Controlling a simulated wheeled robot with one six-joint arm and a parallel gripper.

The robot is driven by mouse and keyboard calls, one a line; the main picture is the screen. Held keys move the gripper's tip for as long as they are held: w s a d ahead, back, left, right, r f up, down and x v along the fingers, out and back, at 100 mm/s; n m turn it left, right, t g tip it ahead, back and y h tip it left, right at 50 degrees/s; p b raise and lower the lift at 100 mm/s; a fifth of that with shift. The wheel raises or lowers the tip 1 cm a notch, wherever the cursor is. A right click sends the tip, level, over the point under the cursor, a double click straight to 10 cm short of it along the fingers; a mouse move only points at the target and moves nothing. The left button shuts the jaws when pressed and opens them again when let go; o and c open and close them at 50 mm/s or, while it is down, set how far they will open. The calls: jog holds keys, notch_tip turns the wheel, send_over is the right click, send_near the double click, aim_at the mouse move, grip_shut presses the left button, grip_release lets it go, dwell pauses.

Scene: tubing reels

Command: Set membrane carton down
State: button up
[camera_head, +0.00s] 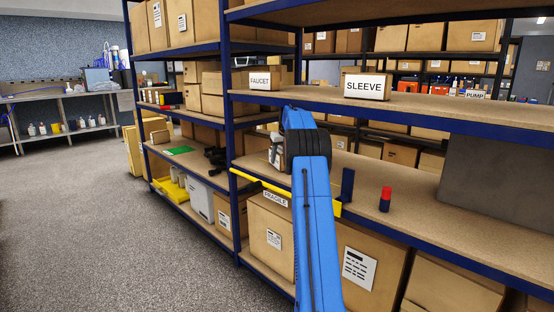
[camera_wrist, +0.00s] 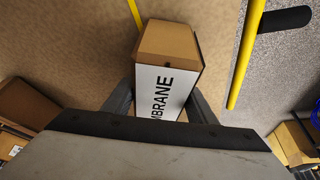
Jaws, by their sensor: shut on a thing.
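The membrane carton (camera_wrist: 168,42) is a brown box with a white label reading "MBRANE" in the wrist view. My gripper (camera_wrist: 160,105) has one finger on each side of it and is shut on it. The carton is over the brown shelf board (camera_wrist: 70,45), between two yellow strips (camera_wrist: 240,65). I cannot tell whether its underside touches the board. In the head view my blue arm reaches to the middle shelf (camera_head: 430,215) and hides my fingers and most of what is behind them.
A red-and-dark-blue item (camera_head: 385,199) and a dark blue upright piece (camera_head: 347,186) stand right of my arm. A large grey box (camera_head: 497,180) is farther right. Bare board lies around the red-topped item.

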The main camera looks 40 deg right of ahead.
jog(key=shift+f, duration=0.15)
jog(key=o, duration=1.4)
jog(key=shift+c, duration=0.2)
